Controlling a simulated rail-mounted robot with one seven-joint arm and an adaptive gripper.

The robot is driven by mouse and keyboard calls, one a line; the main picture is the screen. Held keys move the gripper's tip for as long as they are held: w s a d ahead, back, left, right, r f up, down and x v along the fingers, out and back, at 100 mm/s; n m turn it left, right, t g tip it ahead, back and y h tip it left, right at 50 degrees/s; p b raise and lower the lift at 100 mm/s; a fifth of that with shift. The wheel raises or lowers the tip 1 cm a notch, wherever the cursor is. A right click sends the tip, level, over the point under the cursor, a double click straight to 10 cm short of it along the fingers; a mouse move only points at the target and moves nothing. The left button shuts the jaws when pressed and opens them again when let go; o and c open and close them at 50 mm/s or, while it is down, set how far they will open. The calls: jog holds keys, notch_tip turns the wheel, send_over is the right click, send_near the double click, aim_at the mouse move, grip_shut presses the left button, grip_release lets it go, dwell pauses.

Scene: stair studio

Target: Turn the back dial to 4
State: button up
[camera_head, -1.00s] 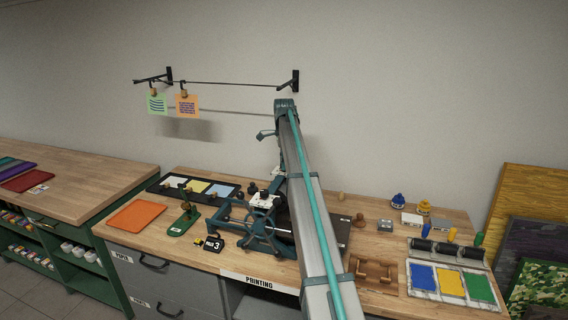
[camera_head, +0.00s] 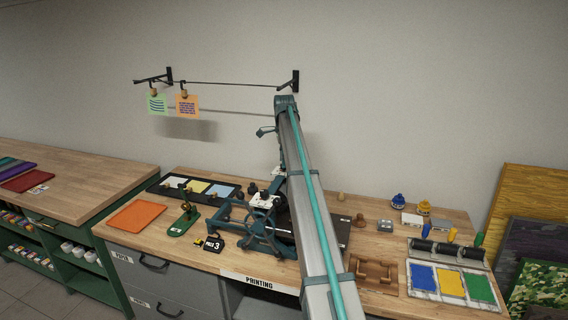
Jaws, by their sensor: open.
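The dark teal printing press (camera_head: 258,226) stands on the wooden bench, partly behind my arm. Two small pale patches with dark parts show on it, one nearer (camera_head: 262,200) and one farther back (camera_head: 278,171). The farther one looks like the back dial, but its numbers and pointer are too small to read. My forearm comes down from the elbow over the back of the press. My gripper (camera_head: 272,184) is small and dark there, open, close to the press's upper parts. I cannot tell whether it touches the dial.
A wooden rack (camera_head: 374,274) and ink plates (camera_head: 451,283) lie to the right. Prints hang from a rail above.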

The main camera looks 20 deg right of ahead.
notch_tip(320, 180, up, 11)
jog(key=shift+f, duration=0.2)
dwell(0.5)
